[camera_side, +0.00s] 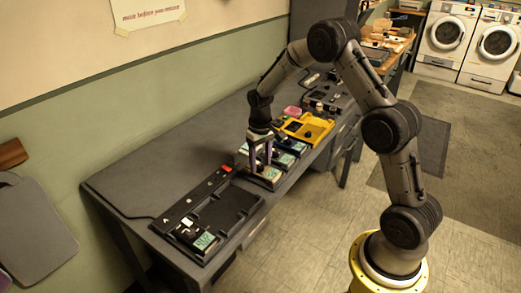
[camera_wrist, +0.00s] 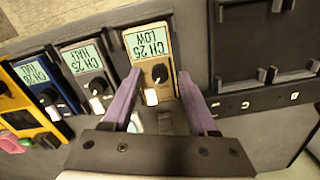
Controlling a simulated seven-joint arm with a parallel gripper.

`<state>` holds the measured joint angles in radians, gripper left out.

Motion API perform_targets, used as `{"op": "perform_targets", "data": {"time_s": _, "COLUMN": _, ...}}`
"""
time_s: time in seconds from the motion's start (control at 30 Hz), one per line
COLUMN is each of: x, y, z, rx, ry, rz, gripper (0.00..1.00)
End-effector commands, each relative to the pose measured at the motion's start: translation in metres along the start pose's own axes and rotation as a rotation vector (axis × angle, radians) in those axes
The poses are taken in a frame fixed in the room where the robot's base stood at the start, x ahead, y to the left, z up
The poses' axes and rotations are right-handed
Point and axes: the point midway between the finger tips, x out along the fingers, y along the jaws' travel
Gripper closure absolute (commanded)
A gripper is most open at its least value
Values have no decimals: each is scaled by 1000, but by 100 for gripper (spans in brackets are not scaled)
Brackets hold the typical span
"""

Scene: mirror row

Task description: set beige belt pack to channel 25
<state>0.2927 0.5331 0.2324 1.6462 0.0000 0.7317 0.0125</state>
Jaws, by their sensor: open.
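The beige belt pack (camera_wrist: 161,88) is in the upper middle of the wrist view. Its lit display (camera_wrist: 148,42) appears to read CH 25 and LOW. It has a dark knob (camera_wrist: 160,72) and a white switch (camera_wrist: 151,97) below. In the side view the pack (camera_side: 268,176) lies at the near end of a row on the bench, partly hidden by my gripper (camera_side: 260,152). My gripper (camera_wrist: 160,76) is open, its two purple fingers spread on either side of the knob. Whether they touch the pack is unclear.
A grey pack (camera_wrist: 82,62), a blue pack (camera_wrist: 60,100) and a yellow unit (camera_wrist: 22,112) stand in a row to the left. A black tray (camera_side: 220,212) with a small displayed unit (camera_side: 203,241) lies on the near bench.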

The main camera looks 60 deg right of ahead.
Motion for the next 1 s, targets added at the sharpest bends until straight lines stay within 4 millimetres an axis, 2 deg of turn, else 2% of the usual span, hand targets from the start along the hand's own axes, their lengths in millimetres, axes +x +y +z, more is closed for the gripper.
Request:
{"op": "perform_targets", "data": {"time_s": 0.17, "x": -28, "y": 0, "z": -1, "rx": 0, "ry": 8, "rz": 0, "gripper": 41}}
{"op": "perform_targets", "data": {"time_s": 0.4, "x": -81, "y": 0, "z": -1, "rx": 0, "ry": 7, "rz": 0, "gripper": 41}}
{"op": "perform_targets", "data": {"time_s": 0.6, "x": -115, "y": 0, "z": -1, "rx": 0, "ry": 6, "rz": 0, "gripper": 41}}
{"op": "perform_targets", "data": {"time_s": 0.8, "x": -132, "y": 0, "z": 0, "rx": 0, "ry": 3, "rz": 0, "gripper": 41}}
{"op": "perform_targets", "data": {"time_s": 1.0, "x": -135, "y": 0, "z": 0, "rx": 0, "ry": 3, "rz": 0, "gripper": 41}}
